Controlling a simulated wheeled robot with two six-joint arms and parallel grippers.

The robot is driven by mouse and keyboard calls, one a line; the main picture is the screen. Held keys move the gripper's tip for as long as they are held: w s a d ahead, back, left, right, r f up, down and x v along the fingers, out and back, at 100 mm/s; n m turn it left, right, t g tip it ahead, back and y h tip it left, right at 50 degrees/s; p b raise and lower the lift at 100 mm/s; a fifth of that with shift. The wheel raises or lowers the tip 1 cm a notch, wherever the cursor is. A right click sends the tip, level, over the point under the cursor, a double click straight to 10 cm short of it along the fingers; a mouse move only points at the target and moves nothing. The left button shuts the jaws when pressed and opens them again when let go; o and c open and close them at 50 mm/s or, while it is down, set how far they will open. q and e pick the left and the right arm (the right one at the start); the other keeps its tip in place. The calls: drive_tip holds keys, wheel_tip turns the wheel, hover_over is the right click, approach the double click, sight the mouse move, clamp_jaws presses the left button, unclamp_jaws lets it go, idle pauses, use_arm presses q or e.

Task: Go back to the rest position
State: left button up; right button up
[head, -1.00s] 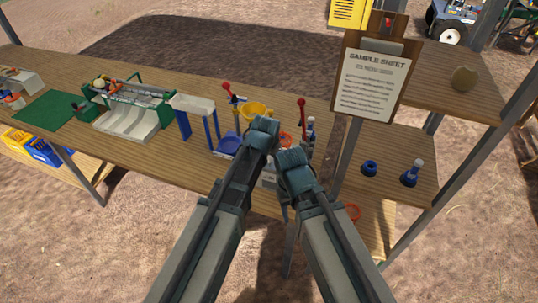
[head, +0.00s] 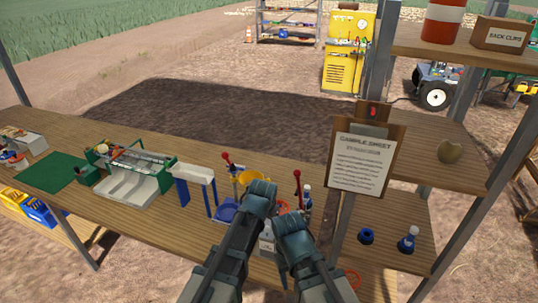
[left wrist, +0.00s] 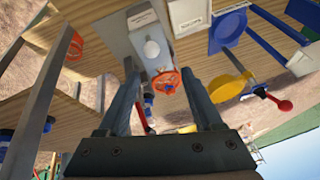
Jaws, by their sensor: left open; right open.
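My right gripper (head: 291,224) and my left gripper (head: 262,190) show side by side in the head view, over the front of the wooden bench. Their fingers are hard to make out there. In the left wrist view, the two fingers of my left gripper (left wrist: 158,72) are spread apart with nothing held between them. A white device (left wrist: 150,45) with an orange ring (left wrist: 165,82) shows behind the gap. The arms partly hide the devices on the bench.
A yellow funnel (head: 250,177), a blue tray (head: 226,211) and red-knobbed levers (head: 297,175) stand close by the grippers. A clipboard sheet (head: 362,160) and a shelf post stand to the right. A green-and-white machine (head: 130,185) stands left on the bench (head: 200,240).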

use_arm(q)
drive_tip(key=s+a+f+n+g, duration=0.2)
drive_tip(key=s+a+n+g, duration=0.3)
drive_tip(key=s+a, duration=1.05)
drive_tip(key=s+d+f+m+y+b, duration=0.1)
drive_tip(key=s+d, duration=0.4)
drive_tip(key=d, duration=0.6)
wheel_tip(320, 180, down, 2)
drive_tip(key=shift+s+d+f+m+y+b, duration=0.15)
drive_tip(key=shift+s+m+y+b, duration=0.15)
drive_tip(key=shift+m+b, duration=0.7)
